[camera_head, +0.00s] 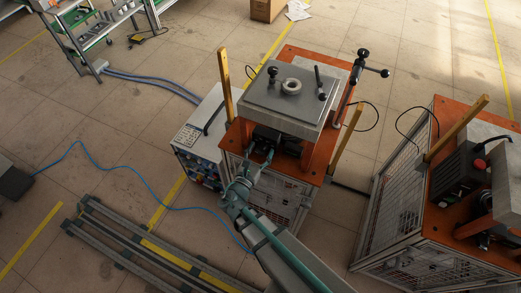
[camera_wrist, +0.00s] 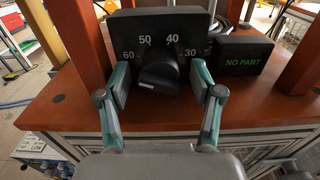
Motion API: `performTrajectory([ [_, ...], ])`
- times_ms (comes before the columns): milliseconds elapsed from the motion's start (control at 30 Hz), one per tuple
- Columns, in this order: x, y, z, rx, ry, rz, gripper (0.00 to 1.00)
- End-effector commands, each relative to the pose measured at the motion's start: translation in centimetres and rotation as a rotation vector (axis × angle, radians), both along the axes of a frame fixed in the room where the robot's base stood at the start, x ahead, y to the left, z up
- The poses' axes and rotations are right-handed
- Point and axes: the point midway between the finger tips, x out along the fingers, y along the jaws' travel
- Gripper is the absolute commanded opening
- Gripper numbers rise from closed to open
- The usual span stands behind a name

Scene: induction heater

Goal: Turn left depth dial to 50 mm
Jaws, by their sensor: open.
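The depth dial has a black upright plate (camera_wrist: 195,22) with white numbers 60, 50, 40 and 30 in the wrist view. Its black knob (camera_wrist: 160,68) sits in front of the plate, below the 50 and 40. A short pale mark shows at the knob's lower left; I cannot tell whether it is the pointer. My gripper (camera_wrist: 160,80) is open, with one teal-and-grey finger on each side of the knob. I cannot tell whether either finger touches it. In the head view, my gripper (camera_head: 262,153) reaches under the machine's grey top plate (camera_head: 290,92), where the knob is hidden.
A black display (camera_wrist: 243,52) reading "NO PART" stands right of the dial. Orange posts (camera_wrist: 80,40) flank the dial on the orange bench (camera_wrist: 60,108). A white control box (camera_head: 200,135) stands left of the machine. Another caged orange station (camera_head: 435,200) stands to the right.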

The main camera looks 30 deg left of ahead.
Motion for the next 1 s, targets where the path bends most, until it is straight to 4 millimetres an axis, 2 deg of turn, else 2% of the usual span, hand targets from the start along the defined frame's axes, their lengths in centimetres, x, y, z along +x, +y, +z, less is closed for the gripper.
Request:
performTrajectory([
  [200,0.01,-0.01,-0.02,0.000,0.000,0.000,0.64],
  [500,0.00,-0.02,0.00,0.000,0.000,-0.001,0.14],
  [567,-0.01,-0.02,0.00,0.000,0.000,-0.001,0.06],
  [1000,-0.05,-0.12,-0.53,0.099,0.013,-0.001,0.06],
])
